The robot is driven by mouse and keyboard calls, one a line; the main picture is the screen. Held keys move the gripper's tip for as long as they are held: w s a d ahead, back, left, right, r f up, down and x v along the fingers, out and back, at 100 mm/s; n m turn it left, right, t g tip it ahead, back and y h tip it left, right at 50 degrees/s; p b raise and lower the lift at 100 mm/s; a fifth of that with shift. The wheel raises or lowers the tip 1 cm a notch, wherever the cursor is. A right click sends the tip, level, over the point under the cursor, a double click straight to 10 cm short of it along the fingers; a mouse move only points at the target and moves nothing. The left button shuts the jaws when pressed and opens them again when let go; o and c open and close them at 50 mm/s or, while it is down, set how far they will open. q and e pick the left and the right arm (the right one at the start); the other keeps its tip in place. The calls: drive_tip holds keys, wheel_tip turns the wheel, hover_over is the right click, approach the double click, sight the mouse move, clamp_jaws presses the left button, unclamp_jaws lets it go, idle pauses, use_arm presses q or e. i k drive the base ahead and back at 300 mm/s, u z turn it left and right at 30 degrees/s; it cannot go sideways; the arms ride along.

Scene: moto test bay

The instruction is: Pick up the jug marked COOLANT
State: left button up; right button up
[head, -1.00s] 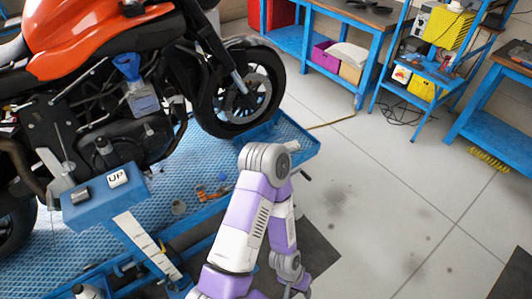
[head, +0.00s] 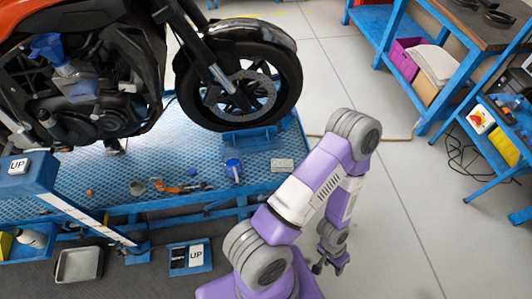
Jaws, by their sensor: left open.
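No marking reading COOLANT can be made out in the head view. A white bottle (head: 33,238) lies in a blue tray at the lower left, its label too small to read. A translucent container (head: 72,82) with a blue funnel (head: 48,47) above it shows against the motorcycle's engine. A small blue item (head: 233,167) stands on the lift platform; I cannot tell what it is. My left gripper (head: 322,266) is open and empty, pointing down over the floor, right of the platform and apart from these things. My right gripper is out of view.
The orange motorcycle (head: 75,5) stands on the blue lift platform (head: 200,178), with loose small parts near its edge. A metal tray (head: 79,264) and a blue switch box (head: 191,257) are on the floor. A workbench (head: 480,30) stands upper right; the middle floor is clear.

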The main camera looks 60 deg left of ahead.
sight(231, 158)
drive_tip(key=i, duration=1.45)
drive_tip(key=u, duration=4.8)
drive_tip(key=i, duration=0.55)
drive_tip(key=z, duration=0.05)
